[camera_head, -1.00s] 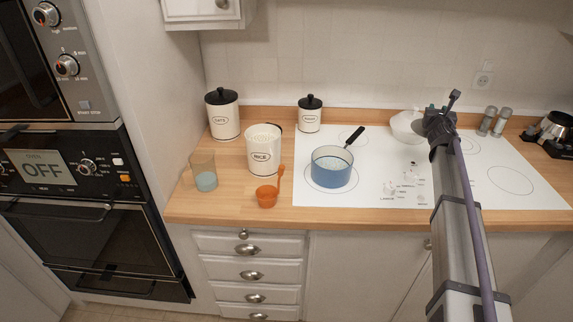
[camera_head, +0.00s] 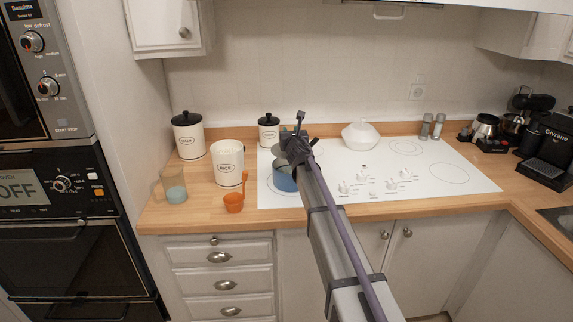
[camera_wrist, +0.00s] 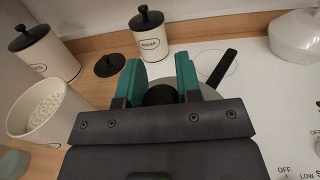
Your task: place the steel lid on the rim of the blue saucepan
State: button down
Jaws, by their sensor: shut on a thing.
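The blue saucepan (camera_head: 283,182) stands on the left part of the white cooktop, partly hidden by my arm. In the wrist view its black handle (camera_wrist: 222,67) points up and to the right, while its body is hidden. My gripper (camera_head: 294,150) is over the saucepan in the head view. In the wrist view, the teal fingers of my gripper (camera_wrist: 159,74) are shut on the black knob of the steel lid (camera_wrist: 208,92). I cannot tell whether the lid touches the saucepan's rim.
An open rice canister (camera_head: 227,163), an orange scoop cup (camera_head: 234,202) and a glass (camera_head: 174,185) stand left of the cooktop. Two lidded canisters are behind. A black canister lid (camera_wrist: 109,65) lies on the counter. A white lidded dish (camera_head: 360,136) stands on the cooktop's back.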

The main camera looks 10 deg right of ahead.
notch_tip(320, 180, down, 6)
jog(key=b, duration=0.4)
jog(key=shift+f, duration=0.1)
jog(key=shift+r, duration=0.25)
jog(key=shift+f, duration=0.2)
jog(key=c, duration=0.8)
grip_release()
jog(key=shift+r, duration=0.2)
jog(key=s, duration=1.2)
jog(key=s+d+f+m+g+h, duration=0.3)
jog(key=s+f+m+g, duration=0.15)
jog(key=s+m, duration=0.45)
jog(key=s+d+f+m+g+h, duration=0.25)
jog(key=s+f+m, duration=0.35)
jog(key=m, duration=0.5)
jog(key=s+a+f+m+g+y, duration=0.1)
jog(key=s+a+f+m+g, duration=0.1)
jog(key=s+m, duration=0.3)
jog(key=s+a+f+m+g+y, duration=0.2)
jog(key=s+m+g, duration=0.3)
jog(key=s, duration=0.5)
jog(key=s+a+f+m+g+y, duration=0.2)
jog(key=s+m+g, duration=0.2)
jog(key=s+m, duration=0.2)
jog(key=shift+s+f+y, duration=0.15)
jog(key=shift+s+f, duration=0.05)
jog(key=shift+s, duration=0.45)
jog(key=shift+s+f+y, duration=0.1)
jog(key=shift+s+f, duration=0.05)
jog(key=shift+s, duration=0.5)
